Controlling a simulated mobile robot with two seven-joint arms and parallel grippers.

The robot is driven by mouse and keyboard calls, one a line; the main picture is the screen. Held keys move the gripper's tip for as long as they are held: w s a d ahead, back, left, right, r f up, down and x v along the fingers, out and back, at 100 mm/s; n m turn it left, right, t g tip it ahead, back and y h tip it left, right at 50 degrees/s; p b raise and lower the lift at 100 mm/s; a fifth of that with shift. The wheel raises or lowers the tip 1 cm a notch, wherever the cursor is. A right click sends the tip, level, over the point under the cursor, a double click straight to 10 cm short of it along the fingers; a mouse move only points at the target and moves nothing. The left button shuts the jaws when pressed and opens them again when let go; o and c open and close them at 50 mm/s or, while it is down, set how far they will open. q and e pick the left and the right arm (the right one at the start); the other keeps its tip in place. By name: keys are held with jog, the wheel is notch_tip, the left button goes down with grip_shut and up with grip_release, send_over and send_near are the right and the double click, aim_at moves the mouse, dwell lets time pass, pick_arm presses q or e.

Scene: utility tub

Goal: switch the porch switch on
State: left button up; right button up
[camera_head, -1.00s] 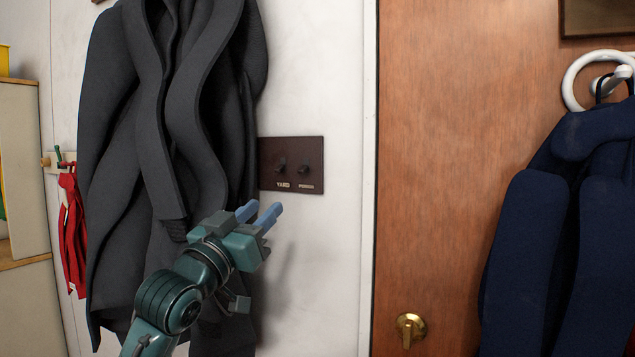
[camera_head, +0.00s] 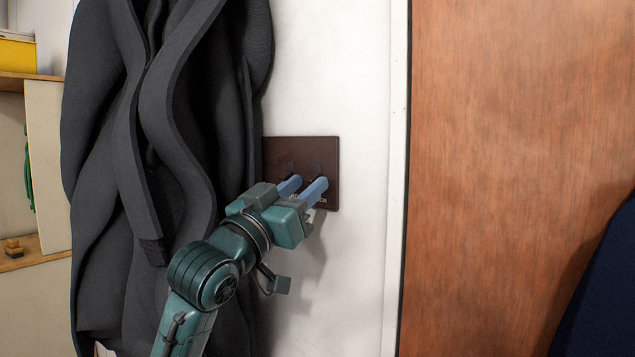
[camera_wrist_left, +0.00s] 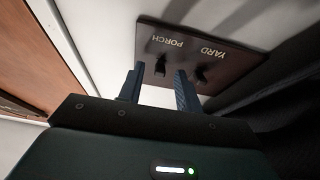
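The dark brown switch plate (camera_head: 330,150) is on the white wall, with two small black toggles. The porch switch (camera_head: 318,167) is the right toggle and the yard switch (camera_head: 291,166) the left one in the head view. In the left wrist view the plate appears upside down, with the porch switch (camera_wrist_left: 160,66) at the left and the yard switch (camera_wrist_left: 199,73) at the right. My left gripper (camera_head: 308,183) is open and empty, its blue fingers just below the toggles. In the wrist view its fingers lie either side of the porch switch; contact cannot be told. My right gripper is not in view.
A dark grey coat (camera_head: 150,150) hangs directly left of the plate, close to my left arm. A wooden door (camera_head: 500,150) and its white frame (camera_head: 396,200) are at the right. A dark blue garment (camera_head: 600,290) hangs at the far right. Bare wall lies between plate and frame.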

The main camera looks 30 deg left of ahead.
pick_arm(q)
jog(key=shift+w+r, duration=0.1)
jog(key=shift+w, duration=0.05)
jog(key=shift+c, duration=0.2)
grip_shut()
